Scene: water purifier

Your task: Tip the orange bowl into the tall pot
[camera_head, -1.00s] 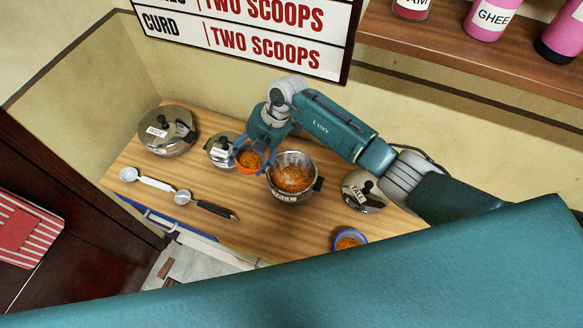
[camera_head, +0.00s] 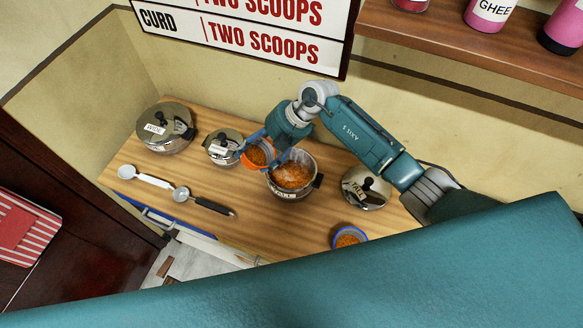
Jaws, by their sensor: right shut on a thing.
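The orange bowl (camera_head: 256,157) holds orange-brown grains and is tilted toward the tall pot, just left of its rim. My right gripper (camera_head: 268,146) is shut on the bowl and comes from above. The tall pot (camera_head: 291,190) stands open on the wooden counter, labelled "TALL", with similar orange grains (camera_head: 292,176) inside. I cannot tell whether grains are falling from the bowl. My left gripper is not in view.
The lidded wide pot (camera_head: 165,128) and a smaller lidded pot (camera_head: 223,147) stand left. A blue-rimmed bowl (camera_head: 348,238) sits near the front edge. Two scoops (camera_head: 205,203) lie on the counter (camera_head: 265,226) at left.

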